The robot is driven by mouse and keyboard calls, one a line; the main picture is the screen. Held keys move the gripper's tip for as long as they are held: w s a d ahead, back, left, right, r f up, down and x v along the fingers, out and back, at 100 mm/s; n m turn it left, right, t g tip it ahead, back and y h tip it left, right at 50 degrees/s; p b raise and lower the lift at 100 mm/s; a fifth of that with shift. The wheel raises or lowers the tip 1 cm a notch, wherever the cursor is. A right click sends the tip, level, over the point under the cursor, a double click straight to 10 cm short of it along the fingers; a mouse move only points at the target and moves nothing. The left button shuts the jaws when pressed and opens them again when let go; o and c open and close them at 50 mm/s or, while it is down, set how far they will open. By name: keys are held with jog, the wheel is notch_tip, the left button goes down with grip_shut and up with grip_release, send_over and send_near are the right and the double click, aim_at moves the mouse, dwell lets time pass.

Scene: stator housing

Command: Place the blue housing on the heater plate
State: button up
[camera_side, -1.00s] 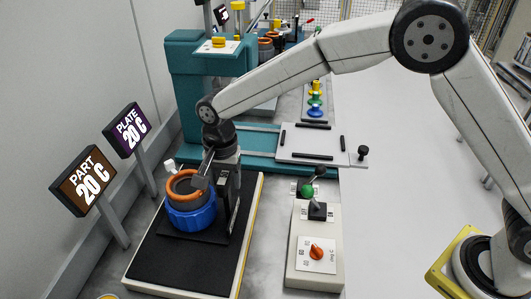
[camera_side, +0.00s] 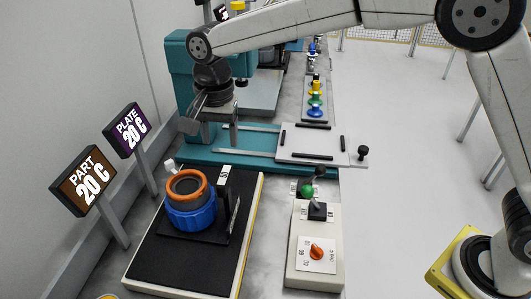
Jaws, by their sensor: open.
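The blue housing (camera_side: 192,216) stands upright, with an orange ring (camera_side: 187,187) around its top opening. It sits on a black square piece on the dark heater plate (camera_side: 180,268), next to a black upright post (camera_side: 223,187). My gripper (camera_side: 209,127) is open and empty. It is above and beyond the housing, apart from it, in front of the teal press. The fingertips show only partly.
Two signs, PART (camera_side: 84,182) and PLATE (camera_side: 128,130), both read 20 C at the left. A control box (camera_side: 315,250) with an orange knob and green-tipped lever stands right of the plate. The teal press base (camera_side: 255,150) and a white sliding plate (camera_side: 321,146) lie behind.

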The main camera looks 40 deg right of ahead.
jog(key=shift+r, duration=0.35)
dwell(0.4)
jog(key=s+d+f+n+t, duration=0.1)
jog(key=s+d+f+n, duration=0.15)
jog(key=d, duration=0.45)
jog(key=s+d+f+n, duration=0.2)
jog(key=s+d+f, duration=0.1)
jog(key=d, duration=0.4)
jog(key=s+d+f+n, duration=0.2)
jog(key=s+d+f, duration=0.1)
jog(key=s+d, duration=0.2)
jog(key=s+d+f+n+t, duration=0.1)
jog(key=s+d+f+n, duration=0.1)
jog(key=s+d, duration=0.3)
jog(key=s, duration=0.3)
jog(key=shift+s+f+t, duration=0.2)
jog(key=shift+f+t, duration=0.1)
jog(key=shift+f, duration=0.1)
